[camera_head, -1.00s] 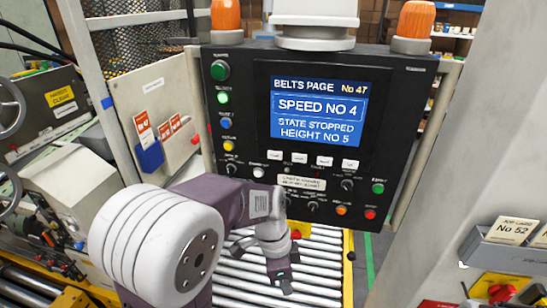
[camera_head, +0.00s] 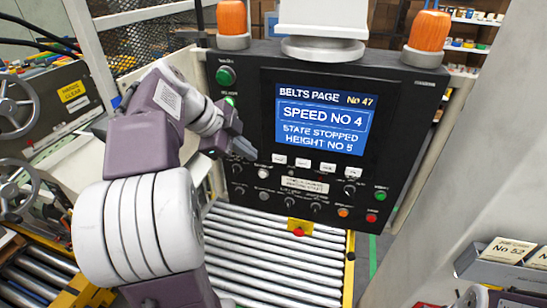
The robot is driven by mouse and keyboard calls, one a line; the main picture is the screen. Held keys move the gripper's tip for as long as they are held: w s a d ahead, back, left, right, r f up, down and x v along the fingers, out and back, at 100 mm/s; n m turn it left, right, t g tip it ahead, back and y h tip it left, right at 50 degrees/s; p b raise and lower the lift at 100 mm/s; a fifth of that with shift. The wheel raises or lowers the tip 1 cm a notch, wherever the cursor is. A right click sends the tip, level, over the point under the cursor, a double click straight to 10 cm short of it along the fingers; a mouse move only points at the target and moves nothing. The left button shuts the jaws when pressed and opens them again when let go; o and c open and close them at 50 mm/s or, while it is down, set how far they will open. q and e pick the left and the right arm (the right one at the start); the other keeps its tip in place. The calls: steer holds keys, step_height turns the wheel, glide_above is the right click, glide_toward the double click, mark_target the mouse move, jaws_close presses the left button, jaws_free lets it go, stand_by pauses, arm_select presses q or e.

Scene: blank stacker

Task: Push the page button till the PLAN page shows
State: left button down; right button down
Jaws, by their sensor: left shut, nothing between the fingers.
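The dark control panel (camera_head: 420,95) stands ahead with a blue screen (camera_head: 324,117). The screen reads BELTS PAGE No 47, SPEED NO 4, STATE STOPPED, HEIGHT NO 5. A row of white buttons (camera_head: 303,163) sits below the screen; their labels are too small to read, so I cannot tell which is the page button. My left gripper (camera_head: 245,152) is shut and empty in front of the panel's left part, left of the screen's lower corner. It hides some left-side buttons. I cannot tell whether it touches the panel. My right gripper is not in view.
Two orange beacons (camera_head: 428,31) top the panel. A green button (camera_head: 225,76), knobs and a red button (camera_head: 371,218) surround the screen. A roller conveyor (camera_head: 270,250) runs below. A grey surface fills the right.

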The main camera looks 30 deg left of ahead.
mark_target(273, 158)
arm_select(q)
steer(key=w+f+p, duration=0.1)
steer(key=w+f, duration=0.1)
steer(key=w, duration=0.1)
steer(key=w+d+f+p, duration=0.1)
steer(key=w+f+p, duration=0.1)
steer(key=f, duration=0.1)
steer(key=w+f+p, duration=0.1)
steer(key=w+f, duration=0.1)
steer(key=w, duration=0.1)
steer(key=shift+w+d+f+p, duration=0.3)
steer(key=shift+d+p, duration=0.1)
steer(key=shift+w+a+f, duration=0.1)
steer(key=shift+w, duration=0.2)
steer(key=shift+f, duration=0.1)
